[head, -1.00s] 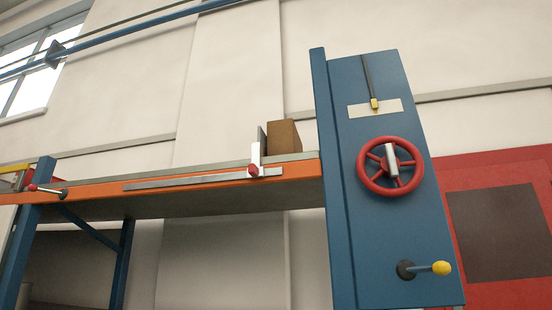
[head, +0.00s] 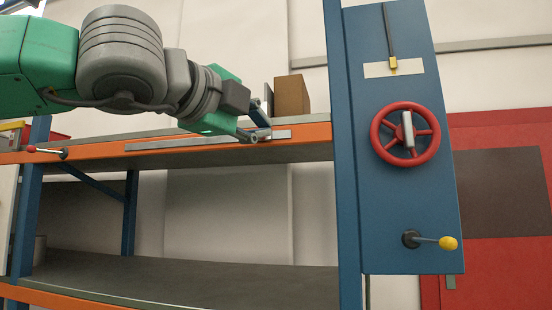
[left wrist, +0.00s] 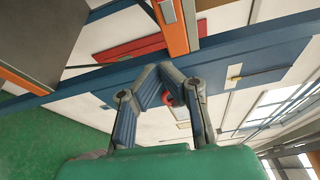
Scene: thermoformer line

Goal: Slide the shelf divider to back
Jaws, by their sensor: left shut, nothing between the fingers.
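The shelf divider (head: 268,100) is a thin grey upright plate on the top shelf, just left of a brown box. Its front slide and red knob are hidden behind my gripper in the head view. My left gripper (head: 262,136) reaches in from the left and is at the orange front beam, in front of the divider. In the left wrist view my left gripper (left wrist: 158,72) is shut, with its fingertips together and nothing between them. I cannot tell whether it touches the divider. My right gripper is out of view.
The brown box (head: 291,95) stands right of the divider. A grey rail (head: 180,142) runs along the orange beam (head: 310,131). A blue panel (head: 385,215) with a red handwheel (head: 405,134) and a yellow-knobbed lever (head: 447,243) stands at the right. The lower shelf (head: 200,277) looks mostly clear.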

